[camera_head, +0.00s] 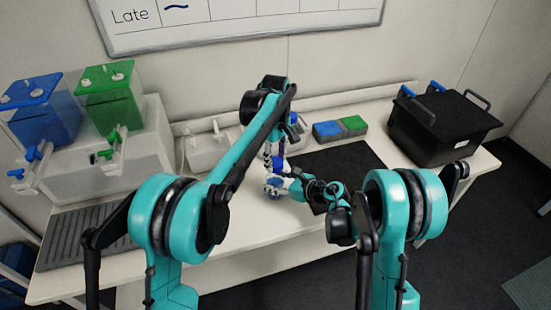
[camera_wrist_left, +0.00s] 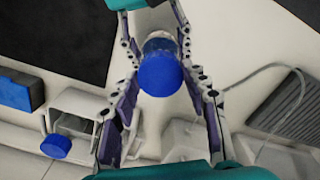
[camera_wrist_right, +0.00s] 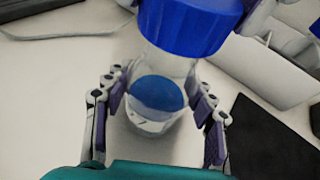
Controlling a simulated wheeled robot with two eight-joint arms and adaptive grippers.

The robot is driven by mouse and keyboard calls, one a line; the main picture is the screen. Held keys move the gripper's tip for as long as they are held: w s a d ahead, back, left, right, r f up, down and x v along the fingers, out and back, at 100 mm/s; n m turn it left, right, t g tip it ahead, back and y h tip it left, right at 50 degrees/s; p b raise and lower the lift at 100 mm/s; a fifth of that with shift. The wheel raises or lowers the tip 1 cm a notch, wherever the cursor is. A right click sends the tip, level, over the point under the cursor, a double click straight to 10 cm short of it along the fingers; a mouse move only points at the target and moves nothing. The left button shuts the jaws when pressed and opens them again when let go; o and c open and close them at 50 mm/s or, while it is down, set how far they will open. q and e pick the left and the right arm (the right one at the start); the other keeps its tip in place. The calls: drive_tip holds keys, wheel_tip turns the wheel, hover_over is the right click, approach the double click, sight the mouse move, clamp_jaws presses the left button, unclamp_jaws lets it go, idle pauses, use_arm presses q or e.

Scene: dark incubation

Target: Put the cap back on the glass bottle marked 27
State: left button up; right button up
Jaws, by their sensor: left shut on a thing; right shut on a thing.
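A clear glass bottle (camera_wrist_right: 150,115) with blue liquid stands upright between the fingers of my right gripper (camera_wrist_right: 160,100), which is shut on it. Its label is partly hidden; a mark like a 7 shows. A blue cap (camera_wrist_right: 190,25) is over the bottle's top. In the left wrist view the cap (camera_wrist_left: 160,75) lies between the fingers of my left gripper (camera_wrist_left: 168,70), which is shut on it from above, with the bottle's glass (camera_wrist_left: 160,44) behind it. I cannot tell whether the cap is seated on the neck. In the head view the arms mostly hide both.
Another blue-capped container (camera_wrist_left: 75,125) stands close by. A blue and green block (camera_head: 340,128), a dark mat (camera_head: 345,160) and a black lidded box (camera_head: 440,125) lie to the right. Blue and green tanks (camera_head: 45,115) stand left, above a grey ribbed tray (camera_head: 85,235). The front table is clear.

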use_arm(q)
drive_tip(key=shift+f, duration=0.55)
